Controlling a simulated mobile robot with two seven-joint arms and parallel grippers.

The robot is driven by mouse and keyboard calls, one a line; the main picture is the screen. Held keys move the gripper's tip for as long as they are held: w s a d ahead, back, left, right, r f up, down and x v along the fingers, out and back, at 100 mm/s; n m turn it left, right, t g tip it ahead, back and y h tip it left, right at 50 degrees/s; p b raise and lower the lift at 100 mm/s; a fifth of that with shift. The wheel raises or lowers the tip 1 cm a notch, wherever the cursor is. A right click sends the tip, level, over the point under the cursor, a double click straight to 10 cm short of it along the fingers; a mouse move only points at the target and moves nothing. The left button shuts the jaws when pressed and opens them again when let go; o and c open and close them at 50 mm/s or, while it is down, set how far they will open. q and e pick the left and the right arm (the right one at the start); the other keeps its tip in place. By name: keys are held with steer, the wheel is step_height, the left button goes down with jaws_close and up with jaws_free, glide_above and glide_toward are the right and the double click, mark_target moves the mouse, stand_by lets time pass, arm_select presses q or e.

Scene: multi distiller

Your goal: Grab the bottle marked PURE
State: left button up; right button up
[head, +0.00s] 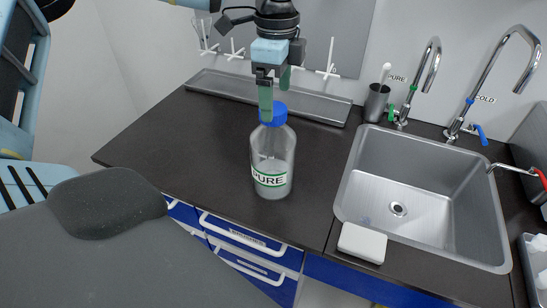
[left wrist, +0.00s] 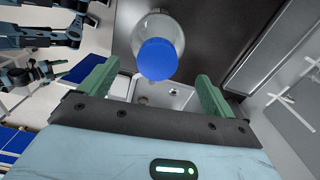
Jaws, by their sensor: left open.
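The PURE bottle (head: 272,165) is clear, with a blue cap and a green-edged white label reading PURE. It stands upright on the dark counter, left of the sink. My left gripper (head: 271,100) is open, pointing down just behind and above the cap in the head view, with a finger close to it. In the left wrist view the blue cap (left wrist: 157,59) lies ahead of and between the spread green fingers (left wrist: 157,88). I cannot tell whether a finger touches the cap. My right gripper is not in the head view; the left wrist view shows robot arm parts at its left edge.
A metal sink (head: 358,190) with faucets marked PURE and COLD is at the right. A white block (head: 362,243) sits by its front edge. A metal tray (head: 222,87) lies along the wall under a pegged rack. The counter around the bottle is clear.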

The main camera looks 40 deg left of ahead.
mark_target(273, 152)
arm_select(q)
steer(key=shift+f, duration=0.7)
steer(key=f, duration=0.4)
steer(key=shift+s+a+p, duration=0.15)
steer(key=shift+s+p, duration=0.2)
steer(key=shift+f, duration=0.55)
steer(key=shift+s+f, duration=0.1)
steer(key=shift+f, duration=0.05)
jaws_close()
